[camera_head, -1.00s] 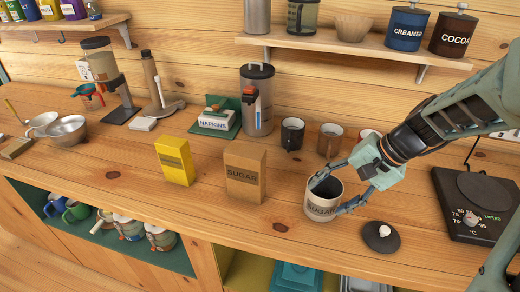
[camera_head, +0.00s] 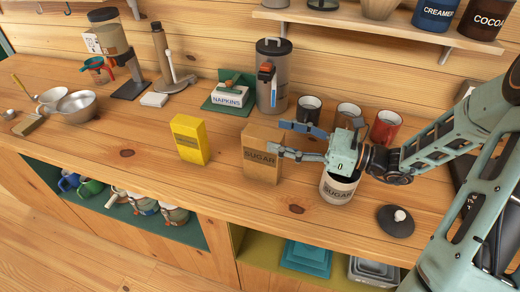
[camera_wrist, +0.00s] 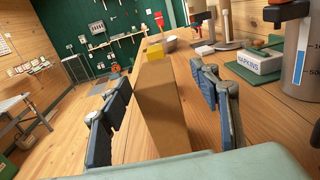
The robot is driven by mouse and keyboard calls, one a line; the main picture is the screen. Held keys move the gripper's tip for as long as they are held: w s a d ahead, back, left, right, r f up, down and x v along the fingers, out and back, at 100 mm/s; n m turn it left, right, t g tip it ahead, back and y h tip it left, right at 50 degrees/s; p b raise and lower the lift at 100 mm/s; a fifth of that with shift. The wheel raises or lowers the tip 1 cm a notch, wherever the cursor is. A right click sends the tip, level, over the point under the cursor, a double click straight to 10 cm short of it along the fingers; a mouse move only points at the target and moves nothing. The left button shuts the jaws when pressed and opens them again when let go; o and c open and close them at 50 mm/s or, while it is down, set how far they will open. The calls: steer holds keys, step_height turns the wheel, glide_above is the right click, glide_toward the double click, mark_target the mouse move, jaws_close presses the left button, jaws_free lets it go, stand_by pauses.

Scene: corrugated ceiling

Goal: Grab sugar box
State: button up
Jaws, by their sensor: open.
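The sugar box (camera_head: 261,168) is a brown upright carton with a dark SUGAR label, standing on the wooden counter. My gripper (camera_head: 280,138) is open, its fingers pointing left at the box's upper right part. In the wrist view the box (camera_wrist: 159,108) stands between the two spread fingers, with a visible gap on each side. A white open canister (camera_head: 338,189), also labelled SUGAR, stands just right of the box, below my gripper, which hides part of it.
A yellow box (camera_head: 189,139) stands left of the sugar box. Several mugs (camera_head: 309,110) and a tall grey canister (camera_head: 272,80) stand behind. A dark lid (camera_head: 395,221) lies at the front right. The counter in front of the yellow box is clear.

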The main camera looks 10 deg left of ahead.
mark_target(245, 129)
steer(key=x, duration=0.3)
steer(key=p+x, duration=0.1)
steer(key=x, duration=0.6)
steer(key=shift+s+a+f, duration=0.1)
steer(key=shift+s+a, duration=0.2)
steer(key=shift+s, duration=0.05)
jaws_close()
